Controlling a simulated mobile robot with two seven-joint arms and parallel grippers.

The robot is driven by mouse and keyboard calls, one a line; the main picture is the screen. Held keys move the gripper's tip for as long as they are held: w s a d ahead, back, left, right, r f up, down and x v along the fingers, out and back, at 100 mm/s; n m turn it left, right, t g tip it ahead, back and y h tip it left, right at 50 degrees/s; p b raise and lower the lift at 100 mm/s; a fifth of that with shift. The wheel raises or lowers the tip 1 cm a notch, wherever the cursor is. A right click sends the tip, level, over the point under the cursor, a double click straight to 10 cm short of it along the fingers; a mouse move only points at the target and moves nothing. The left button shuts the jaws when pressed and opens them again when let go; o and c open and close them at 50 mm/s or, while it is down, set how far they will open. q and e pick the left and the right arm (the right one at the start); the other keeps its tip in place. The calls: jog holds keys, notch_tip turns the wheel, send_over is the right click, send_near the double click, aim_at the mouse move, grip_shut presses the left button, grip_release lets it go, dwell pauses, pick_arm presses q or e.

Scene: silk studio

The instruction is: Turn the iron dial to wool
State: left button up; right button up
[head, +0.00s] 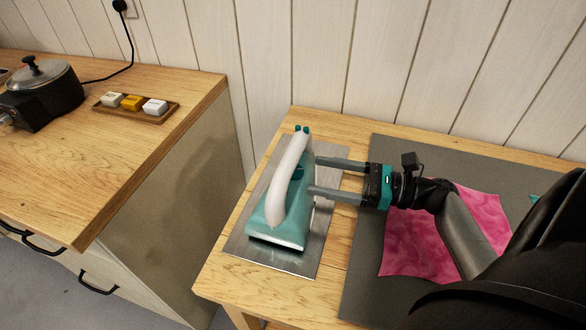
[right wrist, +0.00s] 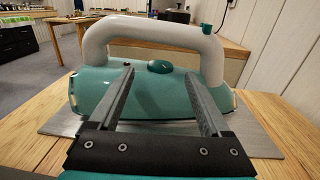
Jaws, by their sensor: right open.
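A teal iron (head: 279,229) with a white handle stands flat on a metal plate (head: 303,258) on the wooden table. In the right wrist view the iron (right wrist: 110,95) fills the middle, and a teal dial (right wrist: 160,67) sits on its top under the handle. The dial's marks cannot be read. My right gripper (head: 312,175) is open beside the iron's right side, its fingers pointing at the body below the handle. In the right wrist view its fingertips (right wrist: 160,78) lie on either side of the dial, with nothing between them. My left gripper is not in view.
A pink cloth (head: 425,245) lies on a grey mat (head: 362,255) right of the iron, partly under my right arm. A wooden counter (head: 150,155) at left holds a pot (head: 38,75) and a small tray (head: 135,114) of blocks. A plank wall stands behind.

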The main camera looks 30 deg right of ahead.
jog(key=x, duration=0.6)
jog(key=shift+w+a, duration=0.15)
jog(key=shift+w, duration=0.1)
grip_shut()
dwell(0.4)
